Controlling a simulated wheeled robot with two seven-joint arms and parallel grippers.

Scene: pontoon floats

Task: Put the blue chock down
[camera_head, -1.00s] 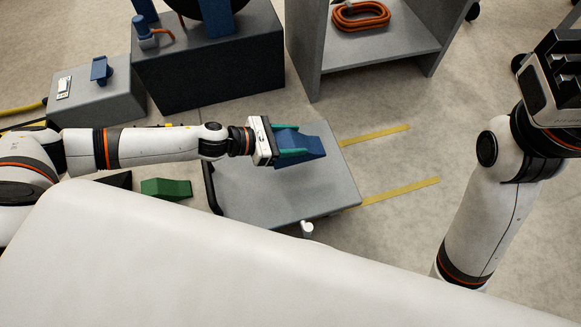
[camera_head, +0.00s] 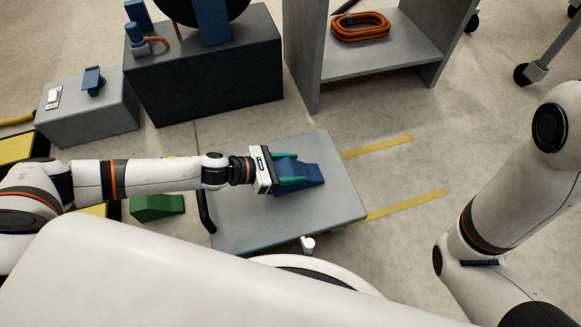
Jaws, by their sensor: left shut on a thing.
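The blue chock (camera_head: 303,174) is a wedge-shaped block over the grey top of a low platform cart (camera_head: 270,225). My left gripper (camera_head: 291,170) reaches in from the left with its greenish fingers shut on the chock. The chock is very near the cart top; I cannot tell whether it touches it. My right arm shows at the right edge, but its gripper is out of the picture.
A green chock (camera_head: 157,207) lies on the floor left of the cart. Yellow floor strips (camera_head: 405,206) run right of the cart. A dark block (camera_head: 205,75), a grey box (camera_head: 88,118) and a grey shelf with an orange coiled hose (camera_head: 360,26) stand behind.

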